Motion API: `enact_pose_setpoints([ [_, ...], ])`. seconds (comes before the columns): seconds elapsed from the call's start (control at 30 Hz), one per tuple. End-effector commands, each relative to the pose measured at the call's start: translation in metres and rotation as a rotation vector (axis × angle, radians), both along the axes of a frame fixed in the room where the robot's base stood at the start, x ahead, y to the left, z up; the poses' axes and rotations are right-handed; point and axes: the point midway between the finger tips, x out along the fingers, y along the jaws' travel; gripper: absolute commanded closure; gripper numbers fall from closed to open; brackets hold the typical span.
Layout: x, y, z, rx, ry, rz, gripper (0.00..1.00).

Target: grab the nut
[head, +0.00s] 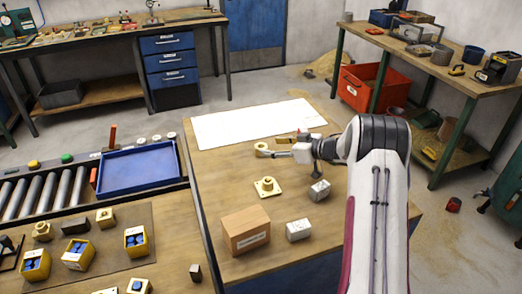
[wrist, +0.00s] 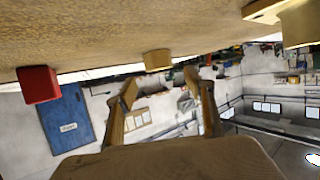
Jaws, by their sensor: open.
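The brass nut (head: 261,149) sits on the wooden bench near the lower edge of the white sheet. My gripper (head: 276,147) is low over the bench just right of the nut, its fingers pointing left towards it. In the wrist view, which looks upside down, a brass piece that appears to be the nut (wrist: 158,60) lies ahead, in line with the gap between the open fingers (wrist: 160,88). The gap holds nothing. I cannot tell the exact distance from fingertips to nut.
A brass flanged part (head: 267,188) lies below the nut. A cardboard box (head: 245,230) and two grey blocks (head: 298,230) (head: 319,190) stand nearer. The white sheet (head: 250,123) is flat and bare. A blue tray (head: 137,170) is left. A red block-like thing (wrist: 38,85) shows in the wrist view.

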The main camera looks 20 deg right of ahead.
Motion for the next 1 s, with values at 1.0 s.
enact_pose_setpoints([
  [1.0, 0.038, 0.026, -0.020, -0.001, -0.001, 0.000, 0.46],
])
